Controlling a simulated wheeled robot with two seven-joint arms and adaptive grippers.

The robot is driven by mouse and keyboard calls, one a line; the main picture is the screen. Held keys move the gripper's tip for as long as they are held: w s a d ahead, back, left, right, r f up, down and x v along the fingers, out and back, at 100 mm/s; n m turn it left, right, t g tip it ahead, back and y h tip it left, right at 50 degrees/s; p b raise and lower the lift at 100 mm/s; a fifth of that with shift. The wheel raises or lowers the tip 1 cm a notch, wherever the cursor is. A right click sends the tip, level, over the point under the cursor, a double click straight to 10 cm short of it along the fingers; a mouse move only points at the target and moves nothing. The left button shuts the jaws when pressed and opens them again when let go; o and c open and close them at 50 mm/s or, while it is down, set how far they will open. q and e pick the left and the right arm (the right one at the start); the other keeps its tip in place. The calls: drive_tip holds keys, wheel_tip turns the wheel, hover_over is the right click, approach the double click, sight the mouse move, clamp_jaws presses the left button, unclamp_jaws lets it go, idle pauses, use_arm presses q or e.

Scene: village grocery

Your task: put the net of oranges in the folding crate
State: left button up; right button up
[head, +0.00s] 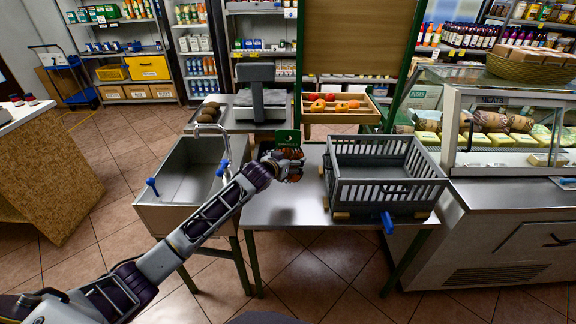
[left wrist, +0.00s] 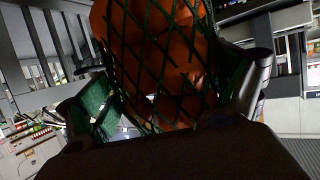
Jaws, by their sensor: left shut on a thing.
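The net of oranges (left wrist: 155,50) fills the middle of the left wrist view, orange fruit behind a dark green mesh. My left gripper (left wrist: 165,95) is shut on it, one finger at each side. In the head view the net (head: 292,168) hangs at my left gripper (head: 285,165), above the metal table and left of the crate. A green label (head: 288,138) shows at its top. The grey folding crate (head: 385,190) stands unfolded on the right of the table, its slatted walls up and its visible floor empty. My right gripper is not in view.
A metal sink (head: 185,190) with a tap and blue handles adjoins the table on the left. A scale (head: 262,95) and a wooden tray of fruit (head: 340,112) stand behind. A glass meat counter (head: 510,140) stands right. The table (head: 285,212) is bare before the net.

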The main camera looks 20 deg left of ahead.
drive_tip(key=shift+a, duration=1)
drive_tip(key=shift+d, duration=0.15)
